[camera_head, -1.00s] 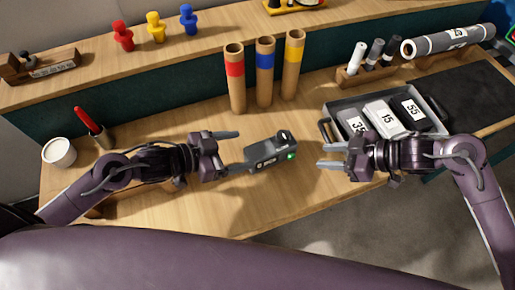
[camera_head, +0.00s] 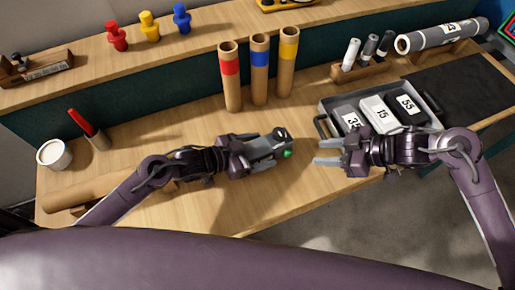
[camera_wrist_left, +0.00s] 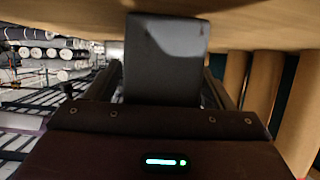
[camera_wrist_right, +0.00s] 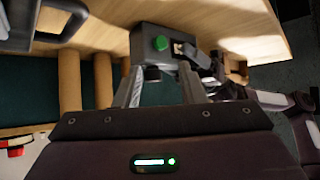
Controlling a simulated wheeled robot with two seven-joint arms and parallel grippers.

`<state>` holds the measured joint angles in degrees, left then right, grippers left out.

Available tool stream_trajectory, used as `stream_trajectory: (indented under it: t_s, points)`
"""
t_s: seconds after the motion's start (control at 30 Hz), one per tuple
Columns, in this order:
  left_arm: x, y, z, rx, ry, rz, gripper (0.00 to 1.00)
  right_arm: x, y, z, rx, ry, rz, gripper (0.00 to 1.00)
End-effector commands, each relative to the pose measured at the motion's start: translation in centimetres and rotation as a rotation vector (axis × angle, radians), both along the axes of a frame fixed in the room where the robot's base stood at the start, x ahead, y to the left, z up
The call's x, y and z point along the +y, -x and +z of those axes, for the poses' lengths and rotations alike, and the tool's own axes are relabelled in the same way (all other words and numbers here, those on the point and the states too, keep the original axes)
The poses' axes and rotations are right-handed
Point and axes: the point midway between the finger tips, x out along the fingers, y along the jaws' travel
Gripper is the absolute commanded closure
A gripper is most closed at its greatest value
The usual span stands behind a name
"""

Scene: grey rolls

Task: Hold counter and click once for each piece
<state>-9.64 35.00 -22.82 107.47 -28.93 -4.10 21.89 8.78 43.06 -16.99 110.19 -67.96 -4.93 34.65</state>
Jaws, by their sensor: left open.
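The grey counter (camera_head: 263,147) lies on the bench, with a green button and a dark knob at its right end. My left gripper (camera_head: 258,150) is open, its fingers on either side of the counter. In the left wrist view the counter's dark body (camera_wrist_left: 165,60) sits between the fingers; I cannot tell whether they touch it. My right gripper (camera_head: 322,152) is open and empty, just right of the counter. In the right wrist view the counter (camera_wrist_right: 150,68) is ahead of its fingertips, with the green button showing. Red (camera_head: 116,36), yellow (camera_head: 149,26) and blue (camera_head: 182,18) pieces stand on the shelf.
Red- (camera_head: 230,85), blue- (camera_head: 260,75) and yellow-banded (camera_head: 287,65) tubes stand behind the counter. A tray (camera_head: 435,124) of numbered blocks is beyond my right gripper. A white cup (camera_head: 54,155) and a red-topped holder (camera_head: 90,130) are left. A brown roll (camera_head: 65,196) lies front left.

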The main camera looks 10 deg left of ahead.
Motion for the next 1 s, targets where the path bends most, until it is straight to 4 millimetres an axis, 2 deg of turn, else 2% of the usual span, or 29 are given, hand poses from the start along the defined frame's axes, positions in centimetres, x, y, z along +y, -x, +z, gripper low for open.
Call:
stream_trajectory:
  t_s: [0.07,0.43,0.47,0.73,1.0]
  points:
    - [0.02,0.0,0.01,0.0,0.0,0.0,0.31,0.0,0.0,0.0,0.0,0.0,0.0,0.64]
    - [0.04,0.01,0.02,0.0,0.0,0.0,0.8,0.0,0.0,0.0,0.0,0.0,0.0,0.64]
    - [0.04,0.01,0.02,0.0,0.0,0.0,0.81,0.0,0.0,0.0,0.0,0.0,0.0,0.65]
    - [0.06,0.0,0.02,0.0,0.0,0.001,0.81,0.0,0.0,0.0,0.0,0.0,0.0,1.0]
    - [0.06,-0.01,0.02,0.0,0.0,0.001,0.81,0.0,0.0,0.0,0.0,0.0,0.0,1.0]
